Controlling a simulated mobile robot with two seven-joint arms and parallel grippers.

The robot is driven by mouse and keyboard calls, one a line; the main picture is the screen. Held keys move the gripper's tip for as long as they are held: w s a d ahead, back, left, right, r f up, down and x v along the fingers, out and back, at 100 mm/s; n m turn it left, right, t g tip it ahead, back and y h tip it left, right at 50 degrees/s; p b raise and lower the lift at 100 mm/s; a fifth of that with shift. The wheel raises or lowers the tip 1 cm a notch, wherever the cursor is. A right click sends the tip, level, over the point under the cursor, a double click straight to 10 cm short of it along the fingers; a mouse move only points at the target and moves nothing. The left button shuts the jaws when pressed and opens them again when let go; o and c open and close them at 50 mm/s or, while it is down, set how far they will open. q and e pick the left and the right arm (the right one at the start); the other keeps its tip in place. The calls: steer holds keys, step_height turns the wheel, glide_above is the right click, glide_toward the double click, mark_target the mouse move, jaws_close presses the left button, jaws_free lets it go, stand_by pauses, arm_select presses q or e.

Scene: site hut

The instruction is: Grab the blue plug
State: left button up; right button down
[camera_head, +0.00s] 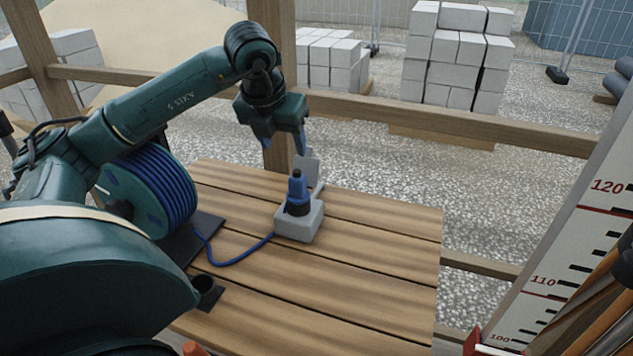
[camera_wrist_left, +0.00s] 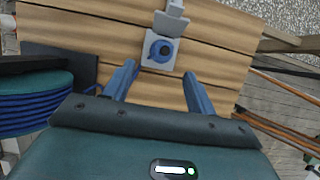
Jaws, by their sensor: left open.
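The blue plug (camera_head: 297,190) stands upright in a grey socket box (camera_head: 302,228) on the wooden table. In the left wrist view the plug (camera_wrist_left: 161,50) shows from above as a round blue and dark shape on the grey box (camera_wrist_left: 148,62). The box's lid (camera_head: 306,168) stands open behind the plug. My left gripper (camera_head: 286,146) is open and empty, above and behind the plug in the head view. In the left wrist view the plug lies beyond the two blue fingertips (camera_wrist_left: 160,72), between their lines. My right gripper is not in view.
A blue cable runs across the table (camera_head: 380,265) from a cable reel (camera_head: 150,195) at the left to the box. A small dark cup (camera_head: 207,290) stands near the table's front left. A wooden post (camera_head: 279,150) rises behind the table. The table's right side is clear.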

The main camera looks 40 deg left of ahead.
mark_target(297, 176)
arm_select(q)
steer(key=x, duration=0.8)
steer(key=shift+w+d, duration=0.1)
steer(key=x, duration=0.3)
steer(key=p+x, duration=0.1)
steer(key=x, duration=0.1)
steer(key=shift+d+f, duration=0.2)
steer(key=shift+d, duration=0.15)
steer(key=c, duration=1.2)
